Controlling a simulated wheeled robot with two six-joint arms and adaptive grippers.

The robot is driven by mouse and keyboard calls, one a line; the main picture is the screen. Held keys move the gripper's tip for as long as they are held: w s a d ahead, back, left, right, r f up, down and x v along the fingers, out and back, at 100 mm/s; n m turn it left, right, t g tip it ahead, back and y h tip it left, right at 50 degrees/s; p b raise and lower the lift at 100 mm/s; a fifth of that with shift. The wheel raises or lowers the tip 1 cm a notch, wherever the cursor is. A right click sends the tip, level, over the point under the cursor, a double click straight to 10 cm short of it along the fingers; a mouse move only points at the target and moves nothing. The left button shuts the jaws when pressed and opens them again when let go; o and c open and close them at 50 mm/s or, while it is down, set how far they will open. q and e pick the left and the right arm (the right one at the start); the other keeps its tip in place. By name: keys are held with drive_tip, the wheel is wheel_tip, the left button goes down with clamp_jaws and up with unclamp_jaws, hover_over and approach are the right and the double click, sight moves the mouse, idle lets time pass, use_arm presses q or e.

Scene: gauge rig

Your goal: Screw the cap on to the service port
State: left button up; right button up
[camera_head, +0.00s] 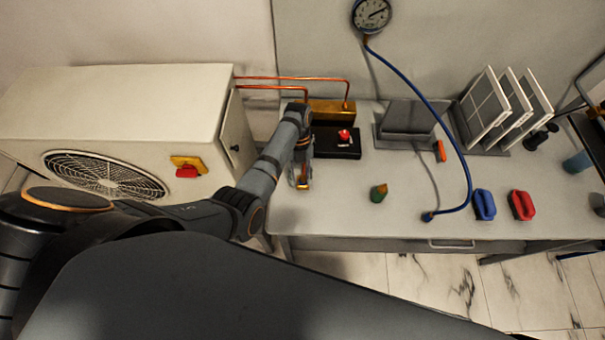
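My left gripper (301,180) points down over the left end of the bench, in front of a brass block (333,110). Something small and orange-red shows at its fingertips, too small to identify; I cannot tell whether the fingers are closed on it. The brass block sits at the back of the bench with copper pipes (300,79) running to it. I cannot make out the service port or clearly identify the cap. A small green and brass piece (379,194) stands on the bench, right of the gripper and apart from it. My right gripper is not in view.
A black box with a red knob (345,135) lies just right of the gripper. A blue hose (437,113) runs from a gauge (371,15) to the bench. Blue (484,205) and red (522,205) pieces stand near the front edge. The condenser unit (120,110) is left.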

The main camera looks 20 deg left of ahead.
use_arm(q)
drive_tip(key=shift+w+r, duration=0.1)
drive_tip(key=shift+w, duration=0.1)
drive_tip(key=shift+r, duration=0.1)
